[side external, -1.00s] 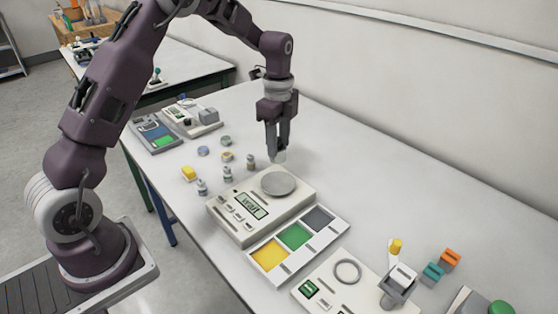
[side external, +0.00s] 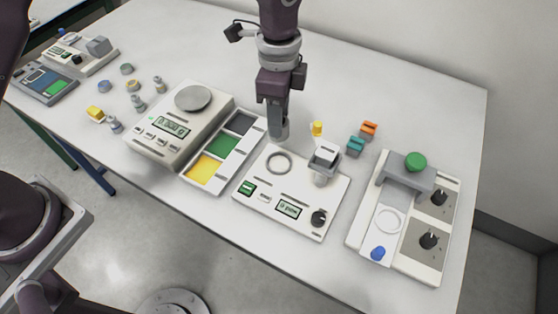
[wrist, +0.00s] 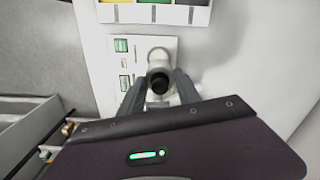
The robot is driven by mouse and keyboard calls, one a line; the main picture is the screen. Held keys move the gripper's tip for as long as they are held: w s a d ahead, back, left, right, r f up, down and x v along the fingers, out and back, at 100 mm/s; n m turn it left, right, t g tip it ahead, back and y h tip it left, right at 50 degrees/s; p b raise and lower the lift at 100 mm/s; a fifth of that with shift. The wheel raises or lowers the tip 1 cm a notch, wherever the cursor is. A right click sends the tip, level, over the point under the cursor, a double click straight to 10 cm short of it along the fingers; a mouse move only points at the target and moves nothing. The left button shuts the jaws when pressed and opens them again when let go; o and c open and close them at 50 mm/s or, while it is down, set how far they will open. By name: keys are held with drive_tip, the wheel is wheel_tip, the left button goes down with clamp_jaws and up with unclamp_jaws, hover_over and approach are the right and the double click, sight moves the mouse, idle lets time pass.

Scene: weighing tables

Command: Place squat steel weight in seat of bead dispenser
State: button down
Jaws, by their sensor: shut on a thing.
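My gripper (side external: 279,134) is shut on a small steel weight (wrist: 158,67), which shows dark in its middle between the fingers in the wrist view. In the side view the fingers mostly hide it. The bead dispenser (side external: 300,191) is a white panel with a green button, a small display, a black knob and a grey hopper with a white top. Its ring-shaped seat (side external: 279,163) looks empty. The gripper holds the weight above the panel's back edge, close to the seat; the exact height and alignment are unclear.
The hopper (side external: 323,168) stands right of the seat. A colored tray (side external: 207,189) and a scale (side external: 150,149) are to the left. A yellow-topped item (side external: 317,128) and teal and orange clips (side external: 355,146) lie behind. Another device (side external: 413,252) is at right.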

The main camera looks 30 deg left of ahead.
drive_tip(key=f, duration=1)
drive_tip(key=shift+s+d, duration=0.1)
drive_tip(key=shift+d, duration=0.1)
drive_tip(key=shift+f, duration=0.15)
drive_tip(key=c, duration=0.9)
unclamp_jaws()
drive_tip(key=shift+o, duration=0.2)
